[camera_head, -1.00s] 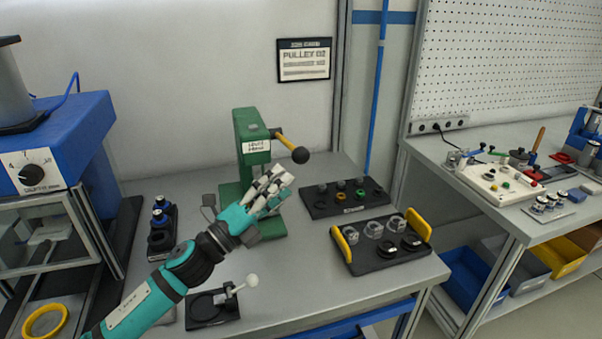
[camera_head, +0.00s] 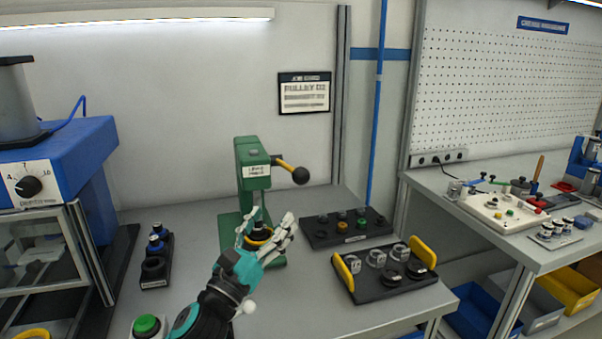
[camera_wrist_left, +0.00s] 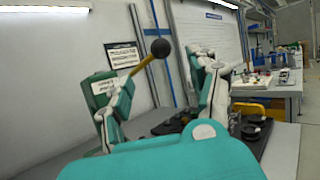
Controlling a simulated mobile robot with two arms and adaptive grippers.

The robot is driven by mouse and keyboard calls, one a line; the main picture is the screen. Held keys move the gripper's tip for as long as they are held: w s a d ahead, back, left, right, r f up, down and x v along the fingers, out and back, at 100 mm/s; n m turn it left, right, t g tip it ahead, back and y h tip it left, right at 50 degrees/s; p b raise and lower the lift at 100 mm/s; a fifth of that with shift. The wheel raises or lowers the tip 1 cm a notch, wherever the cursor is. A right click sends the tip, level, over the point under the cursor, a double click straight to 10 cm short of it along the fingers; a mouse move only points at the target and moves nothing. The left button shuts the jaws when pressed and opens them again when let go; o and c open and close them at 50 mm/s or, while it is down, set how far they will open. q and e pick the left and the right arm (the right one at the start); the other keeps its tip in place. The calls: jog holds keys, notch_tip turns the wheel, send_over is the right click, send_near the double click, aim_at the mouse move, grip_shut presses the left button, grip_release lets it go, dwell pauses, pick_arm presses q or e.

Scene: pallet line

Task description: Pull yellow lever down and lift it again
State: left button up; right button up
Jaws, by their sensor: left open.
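The yellow lever (camera_head: 282,164) with a black ball knob (camera_head: 300,175) sticks out to the right from the head of the green lever press (camera_head: 253,170) and slopes slightly down. My left gripper (camera_head: 270,226) is open and empty, in front of the press and below the knob. Its fingers partly hide the press base and a dark part with an orange ring (camera_head: 259,236). In the left wrist view, the lever (camera_wrist_left: 146,62) and knob (camera_wrist_left: 160,47) show between the spread fingers (camera_wrist_left: 160,82), apparently apart from them. My right gripper is not in view.
A black tray with yellow handles (camera_head: 384,272) and a dark parts rack (camera_head: 345,228) stand right of the press. A small black holder (camera_head: 156,262) and a green button (camera_head: 146,324) are on the left. A blue machine (camera_head: 60,160) stands at far left.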

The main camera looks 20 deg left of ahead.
aim_at(297, 183)
pick_arm(q)
jog(key=p+x, duration=0.2)
jog(key=x, duration=1.1)
jog(key=shift+w+d, duration=0.1)
jog(key=shift+w, duration=0.15)
jog(key=shift+c, duration=0.2)
jog(key=c, duration=0.7)
grip_shut()
jog(key=shift+f, duration=0.1)
